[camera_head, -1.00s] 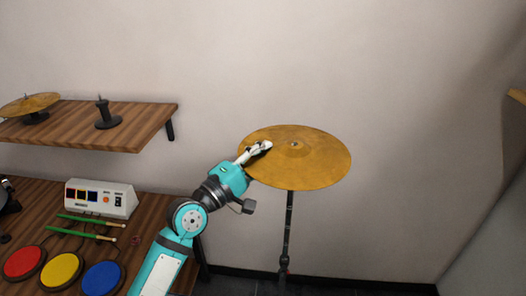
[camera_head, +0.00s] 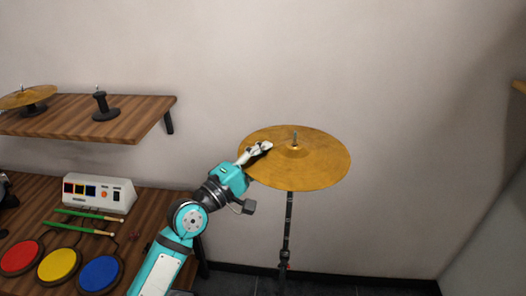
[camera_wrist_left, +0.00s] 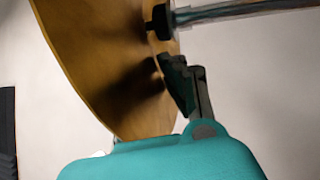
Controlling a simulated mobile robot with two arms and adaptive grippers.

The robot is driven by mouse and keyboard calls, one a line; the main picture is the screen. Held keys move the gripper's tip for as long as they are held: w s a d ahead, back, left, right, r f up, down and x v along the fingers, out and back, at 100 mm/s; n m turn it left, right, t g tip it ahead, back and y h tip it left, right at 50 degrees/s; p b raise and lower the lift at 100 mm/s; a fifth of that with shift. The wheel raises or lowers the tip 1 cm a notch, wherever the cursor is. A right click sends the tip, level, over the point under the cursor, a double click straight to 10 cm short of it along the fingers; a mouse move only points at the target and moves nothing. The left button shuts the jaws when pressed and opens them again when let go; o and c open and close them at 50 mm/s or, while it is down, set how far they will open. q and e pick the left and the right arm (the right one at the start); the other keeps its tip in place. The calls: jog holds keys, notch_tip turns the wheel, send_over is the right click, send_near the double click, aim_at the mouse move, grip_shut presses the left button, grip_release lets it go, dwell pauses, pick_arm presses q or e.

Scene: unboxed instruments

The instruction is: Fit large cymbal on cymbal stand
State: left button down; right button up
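The large cymbal (camera_head: 315,168) is a golden disc, held nearly level over the cymbal stand (camera_head: 289,225) in the head view. The stand's thin metal tip (camera_head: 295,137) pokes up through the cymbal's centre. My left gripper (camera_head: 257,149) is shut on the cymbal's upper-left rim. In the left wrist view the cymbal (camera_wrist_left: 100,60) shows edge-on with a dark finger (camera_wrist_left: 180,82) against its face. The stand's rod (camera_wrist_left: 235,10) and black support (camera_wrist_left: 161,21) meet the cymbal there. My right gripper is not in view.
A wall shelf (camera_head: 140,108) at left bears a smaller cymbal (camera_head: 28,97) on a short stand and an empty black stand (camera_head: 102,105). Below, a wooden table holds a white control box (camera_head: 98,193), green drumsticks (camera_head: 88,215) and coloured pads (camera_head: 60,266). Right of the stand is clear.

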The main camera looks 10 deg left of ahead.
pick_arm(q)
jog(key=shift+f, duration=0.25)
jog(key=c, duration=1.4)
grip_release()
jog(key=shift+c, duration=0.2)
jog(key=shift+o, duration=0.2)
jog(key=shift+f, duration=0.1)
jog(key=v, duration=1.2)
